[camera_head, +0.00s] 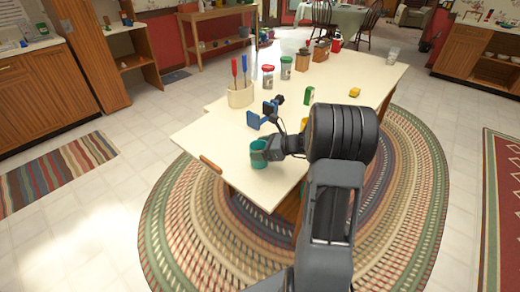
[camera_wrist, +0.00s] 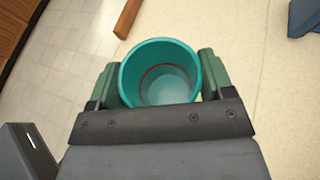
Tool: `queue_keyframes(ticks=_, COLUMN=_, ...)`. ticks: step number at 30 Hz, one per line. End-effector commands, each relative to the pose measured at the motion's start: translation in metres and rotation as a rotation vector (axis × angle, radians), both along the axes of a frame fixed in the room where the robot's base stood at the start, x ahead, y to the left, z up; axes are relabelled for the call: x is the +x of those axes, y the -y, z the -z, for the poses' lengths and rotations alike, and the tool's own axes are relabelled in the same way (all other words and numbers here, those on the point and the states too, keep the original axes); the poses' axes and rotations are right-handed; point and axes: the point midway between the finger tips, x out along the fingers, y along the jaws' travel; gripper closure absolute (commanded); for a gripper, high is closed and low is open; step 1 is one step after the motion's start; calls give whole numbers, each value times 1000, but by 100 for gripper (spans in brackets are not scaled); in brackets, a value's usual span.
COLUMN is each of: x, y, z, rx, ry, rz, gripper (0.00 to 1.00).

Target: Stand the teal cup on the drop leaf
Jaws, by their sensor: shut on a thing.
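The teal cup (camera_head: 258,154) is upright, or nearly so, at the near left end of the cream table. My gripper (camera_head: 266,150) is shut on it from the right. In the wrist view the cup (camera_wrist: 160,72) is open toward the camera, empty, with a red ring inside. The green fingers of my gripper (camera_wrist: 158,80) press its two sides. I cannot tell whether its base touches the table. The near left end of the cream top (camera_head: 225,150) may be the drop leaf; I see no clear seam.
A brown wooden piece (camera_head: 211,164) lies at the table's left edge, near the cup. A blue object (camera_head: 254,120) and a holder (camera_head: 241,96) with red and blue-handled tools stand behind the cup. Jars (camera_head: 286,68) and a yellow block (camera_head: 354,92) are farther back.

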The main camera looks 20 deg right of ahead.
Motion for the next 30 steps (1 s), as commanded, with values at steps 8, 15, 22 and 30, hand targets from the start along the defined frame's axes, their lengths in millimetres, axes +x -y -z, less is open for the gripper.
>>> queue_keyframes(ticks=8, x=0, y=0, z=1, rx=0, ry=1, rz=0, gripper=53)
queue_keyframes(ticks=15, x=0, y=0, z=9, rx=0, ry=1, rz=0, gripper=53)
queue_keyframes(ticks=22, x=0, y=0, z=9, rx=-1, ry=1, rz=0, gripper=8)
queue_keyframes(ticks=30, x=0, y=0, z=8, rx=-1, ry=1, rz=0, gripper=0)
